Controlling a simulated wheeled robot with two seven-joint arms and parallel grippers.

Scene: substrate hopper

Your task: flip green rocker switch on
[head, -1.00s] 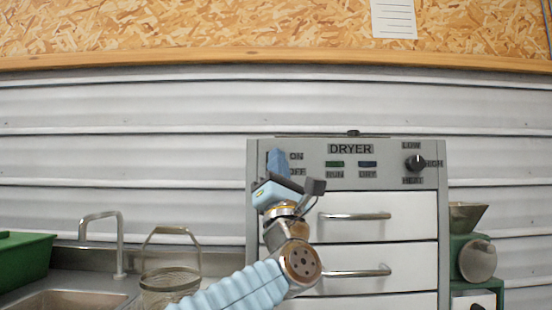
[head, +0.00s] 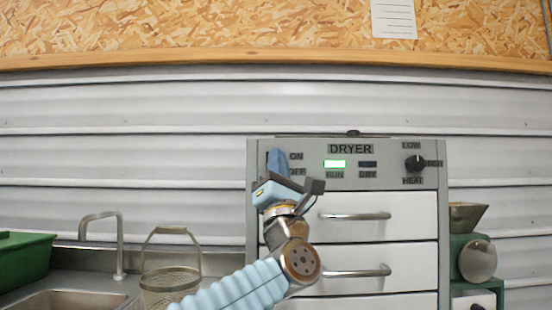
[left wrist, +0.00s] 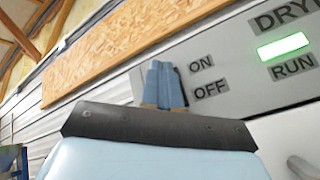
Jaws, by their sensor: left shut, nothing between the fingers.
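The dryer panel (head: 310,180) carries ON and OFF labels at its upper left; they also show in the left wrist view (left wrist: 208,75). My left gripper (head: 277,160) is shut and empty, its blue fingertips at the panel just left of these labels. In the left wrist view the shut fingers (left wrist: 163,85) cover the spot beside ON and OFF, so the green rocker switch is hidden behind them. The RUN lamp (head: 335,163) glows bright green, also in the left wrist view (left wrist: 283,46). My right gripper is not in view.
The DRY lamp (head: 367,164) is dark. A black heat knob (head: 414,163) sits at the panel's right. White drawers (head: 380,240) with bar handles are below. A wire basket (head: 170,280) and sink tap (head: 105,217) stand left, a green machine (head: 473,255) right.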

